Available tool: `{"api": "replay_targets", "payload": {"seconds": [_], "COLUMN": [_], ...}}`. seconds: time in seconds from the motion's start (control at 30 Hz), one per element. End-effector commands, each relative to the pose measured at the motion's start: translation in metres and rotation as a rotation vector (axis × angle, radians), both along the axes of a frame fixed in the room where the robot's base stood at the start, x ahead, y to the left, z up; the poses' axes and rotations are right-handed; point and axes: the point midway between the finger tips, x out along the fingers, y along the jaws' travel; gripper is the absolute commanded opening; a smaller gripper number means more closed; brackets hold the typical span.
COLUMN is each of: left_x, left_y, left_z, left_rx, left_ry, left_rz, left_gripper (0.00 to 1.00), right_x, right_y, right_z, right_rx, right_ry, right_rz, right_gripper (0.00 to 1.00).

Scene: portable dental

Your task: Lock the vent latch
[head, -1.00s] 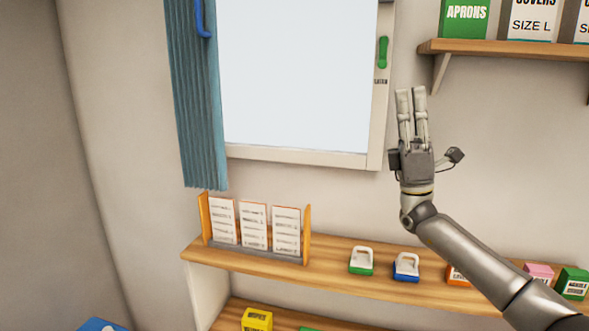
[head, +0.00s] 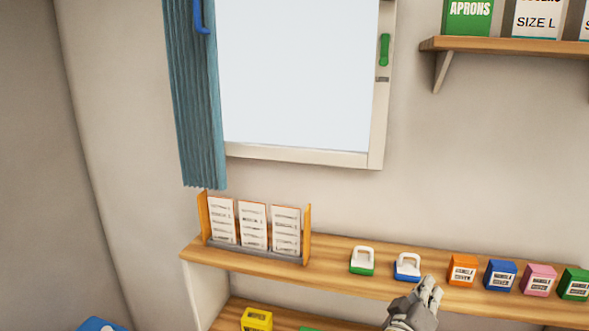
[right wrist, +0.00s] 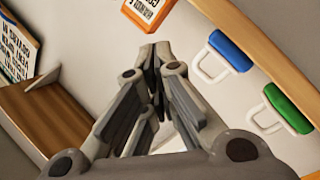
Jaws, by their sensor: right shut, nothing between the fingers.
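The green vent latch (head: 384,50) stands upright on the right side of the white window frame (head: 378,120), with a small dark label below it. My right gripper (head: 431,288) is low in the head view, in front of the shelf and well below the latch. Its fingers are shut and empty. In the right wrist view my right gripper (right wrist: 155,60) shows its fingers together, and the latch is not in that view. My left gripper is not in view.
A wooden shelf (head: 330,283) holds a card rack (head: 308,235), a green-based item (head: 362,261), a blue-based item (head: 407,266) and several small boxes. A higher shelf (head: 510,46) with boxes is right of the window. A teal curtain (head: 195,110) hangs left. The wall between is bare.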

Motion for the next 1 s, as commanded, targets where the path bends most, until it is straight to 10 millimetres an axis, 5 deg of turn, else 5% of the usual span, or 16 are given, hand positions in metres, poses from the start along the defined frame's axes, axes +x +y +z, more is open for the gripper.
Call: {"api": "replay_targets", "payload": {"seconds": [0.03, 0.2, 0.4, 0.7, 1.0], "left_x": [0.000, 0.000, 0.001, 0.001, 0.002], "left_y": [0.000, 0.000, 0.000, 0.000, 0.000], "left_z": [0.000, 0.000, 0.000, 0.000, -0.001], "left_rx": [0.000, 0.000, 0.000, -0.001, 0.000], "left_ry": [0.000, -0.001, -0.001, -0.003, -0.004], "left_rz": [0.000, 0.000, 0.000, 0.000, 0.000], "left_gripper": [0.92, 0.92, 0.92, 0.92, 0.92], "right_x": [-0.017, -0.078, -0.167, -0.274, -0.338], "right_y": [0.001, 0.010, 0.030, 0.062, 0.083], "right_z": [-0.031, -0.115, -0.184, -0.218, -0.219], "right_rx": [0.079, 0.319, 0.578, 0.848, 0.996], "right_ry": [0.079, 0.330, 0.596, 0.846, 0.972], "right_rz": [0.005, 0.031, 0.075, 0.156, 0.219], "right_gripper": [0.00, 0.00, 0.00, 0.00, 0.00]}}
